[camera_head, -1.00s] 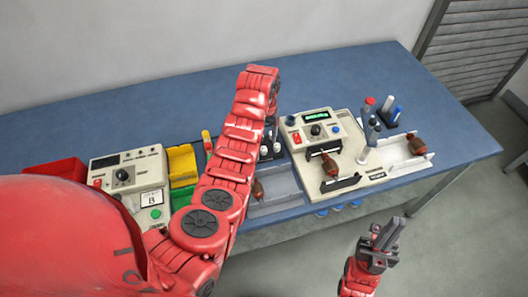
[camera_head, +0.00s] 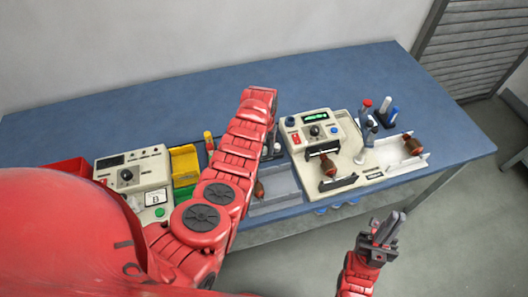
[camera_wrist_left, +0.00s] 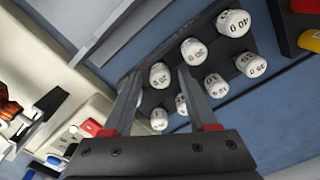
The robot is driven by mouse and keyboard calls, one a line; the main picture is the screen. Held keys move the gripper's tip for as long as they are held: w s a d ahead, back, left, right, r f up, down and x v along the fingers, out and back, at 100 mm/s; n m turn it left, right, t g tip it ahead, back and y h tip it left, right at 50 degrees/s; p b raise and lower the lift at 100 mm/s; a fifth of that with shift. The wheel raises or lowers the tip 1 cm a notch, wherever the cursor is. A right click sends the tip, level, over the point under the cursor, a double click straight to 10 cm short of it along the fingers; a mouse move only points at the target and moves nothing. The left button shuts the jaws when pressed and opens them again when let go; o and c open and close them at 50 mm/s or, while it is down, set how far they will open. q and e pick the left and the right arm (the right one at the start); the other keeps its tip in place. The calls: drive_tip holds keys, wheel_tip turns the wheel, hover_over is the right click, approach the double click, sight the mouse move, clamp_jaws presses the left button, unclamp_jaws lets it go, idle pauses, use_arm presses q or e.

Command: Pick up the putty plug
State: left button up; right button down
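Several white cylindrical plugs with printed gram labels stand in a dark rack in the left wrist view; one plug (camera_wrist_left: 160,75) shows between the fingertips of my left gripper (camera_wrist_left: 159,72). The fingers are apart, with no plug visibly clamped. Which plug is the putty plug, I cannot tell. In the head view the rack's white plugs (camera_head: 277,146) show just right of my left arm, which hides much of the rack and the gripper. My right gripper (camera_head: 388,228) is in front of the table, away from the rack; its finger gap is unclear.
A grey tray (camera_head: 285,187) with a brown part lies in front of the rack. A beige winding device (camera_head: 350,158) stands to its right, with upright tools (camera_head: 388,112) behind. A control box (camera_head: 131,172) and yellow bin (camera_head: 184,160) stand left. The back of the blue table is clear.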

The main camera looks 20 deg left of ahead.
use_arm(q)
clamp_jaws()
drive_tip(key=shift+r, duration=0.1)
